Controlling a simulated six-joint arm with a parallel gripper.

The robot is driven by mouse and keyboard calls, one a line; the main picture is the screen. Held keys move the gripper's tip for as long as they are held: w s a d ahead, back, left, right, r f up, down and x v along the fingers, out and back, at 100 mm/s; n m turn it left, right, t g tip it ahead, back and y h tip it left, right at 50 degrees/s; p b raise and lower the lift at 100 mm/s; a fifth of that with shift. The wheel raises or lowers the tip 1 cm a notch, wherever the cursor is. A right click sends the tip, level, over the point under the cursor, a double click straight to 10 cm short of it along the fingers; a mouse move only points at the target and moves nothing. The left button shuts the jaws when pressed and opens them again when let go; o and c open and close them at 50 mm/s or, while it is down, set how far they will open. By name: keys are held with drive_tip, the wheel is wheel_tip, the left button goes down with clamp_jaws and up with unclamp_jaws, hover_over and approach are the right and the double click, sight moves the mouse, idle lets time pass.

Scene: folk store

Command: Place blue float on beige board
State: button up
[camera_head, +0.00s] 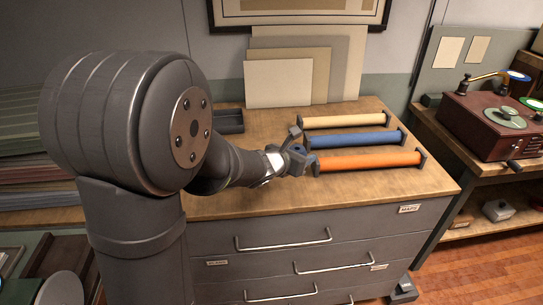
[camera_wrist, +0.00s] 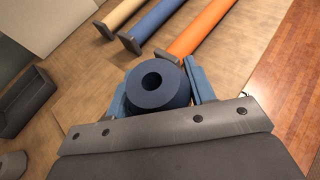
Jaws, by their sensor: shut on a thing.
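The blue float (camera_wrist: 158,92) is a short dark blue cylinder with a round hole in its end. My gripper (camera_wrist: 158,80) is shut on it, with one finger on each side in the wrist view. In the head view my gripper (camera_head: 297,147) is above the wooden top, just left of the ends of the rolls; the float is small and partly hidden there. Several pale boards lean on the back wall; the front one is a beige board (camera_head: 278,84), apart from my gripper. Whether the float touches anything below cannot be told.
A beige roll (camera_head: 345,121), a blue roll (camera_head: 355,139) and an orange roll (camera_head: 370,161) lie on the cabinet top (camera_head: 240,207), right of my gripper. A dark tray (camera_head: 229,121) sits behind my arm. The cabinet top's front strip is clear.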

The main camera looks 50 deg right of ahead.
drive_tip(key=w+d+r+n+t, duration=0.1)
drive_tip(key=w+d+n+t, duration=0.1)
drive_tip(key=w+d, duration=0.55)
drive_tip(key=w+f, duration=0.2)
drive_tip(key=w, duration=0.1)
drive_tip(key=w+f, duration=0.2)
drive_tip(key=w, duration=0.2)
drive_tip(key=w+f, duration=0.2)
drive_tip(key=w, duration=0.2)
drive_tip(key=shift+w+f, duration=0.25)
drive_tip(key=shift+f, duration=2.05)
drive_tip(key=shift+f, duration=0.1)
drive_tip(key=o, duration=1)
drive_tip(key=shift+c, duration=0.2)
drive_tip(key=shift+a+r, duration=0.2)
drive_tip(key=v, duration=1.1)
drive_tip(key=shift+s+a+r, duration=0.15)
drive_tip(key=shift+s+a, duration=0.05)
drive_tip(key=shift+a, duration=0.05)
